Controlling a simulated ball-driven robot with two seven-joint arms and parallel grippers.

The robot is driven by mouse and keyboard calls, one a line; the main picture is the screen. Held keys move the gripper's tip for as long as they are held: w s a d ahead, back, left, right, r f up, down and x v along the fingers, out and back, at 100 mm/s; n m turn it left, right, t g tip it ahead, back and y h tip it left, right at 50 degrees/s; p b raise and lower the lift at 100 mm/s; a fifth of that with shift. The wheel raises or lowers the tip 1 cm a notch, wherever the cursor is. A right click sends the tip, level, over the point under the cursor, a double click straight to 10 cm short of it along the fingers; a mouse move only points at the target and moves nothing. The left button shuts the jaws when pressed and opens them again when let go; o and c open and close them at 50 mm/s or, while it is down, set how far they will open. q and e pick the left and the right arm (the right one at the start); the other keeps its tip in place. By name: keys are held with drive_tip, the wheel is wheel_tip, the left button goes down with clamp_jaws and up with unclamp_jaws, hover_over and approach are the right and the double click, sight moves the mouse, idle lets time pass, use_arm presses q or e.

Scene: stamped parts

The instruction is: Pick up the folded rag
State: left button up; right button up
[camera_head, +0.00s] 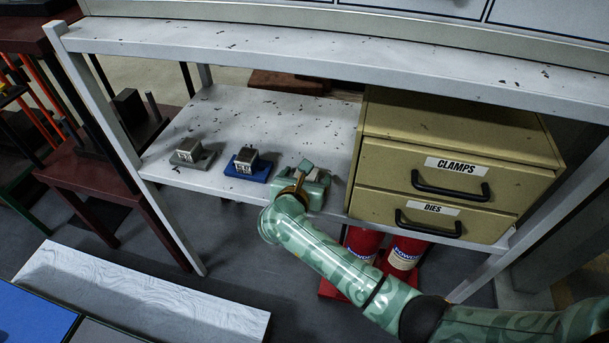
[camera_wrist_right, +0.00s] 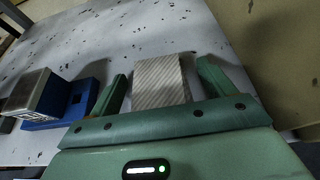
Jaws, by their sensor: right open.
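The folded rag (camera_wrist_right: 160,82) is a pale grey, diagonally striped block in the right wrist view, lying on the white shelf (camera_head: 230,112). My right gripper (camera_wrist_right: 160,72) is open, with one green finger on each side of the rag and a gap at both sides. In the head view my right gripper (camera_head: 312,172) is over the shelf's front part, left of the drawer cabinet, and hides most of the rag. My left gripper is not in view.
A metal block on a blue base (camera_head: 246,164) stands left of my right gripper, and a similar block on a grey base (camera_head: 192,153) farther left. The tan drawer cabinet (camera_head: 455,135) stands close on the right. Red containers (camera_head: 404,252) sit below the shelf.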

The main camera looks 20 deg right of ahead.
drive_tip(key=shift+s+r, duration=0.15)
drive_tip(key=shift+s+a+r, duration=0.1)
drive_tip(key=shift+a+r, duration=0.05)
drive_tip(key=shift+c, duration=0.6)
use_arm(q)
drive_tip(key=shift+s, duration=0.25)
use_arm(e)
drive_tip(key=c, duration=0.8)
drive_tip(key=shift+c, duration=0.2)
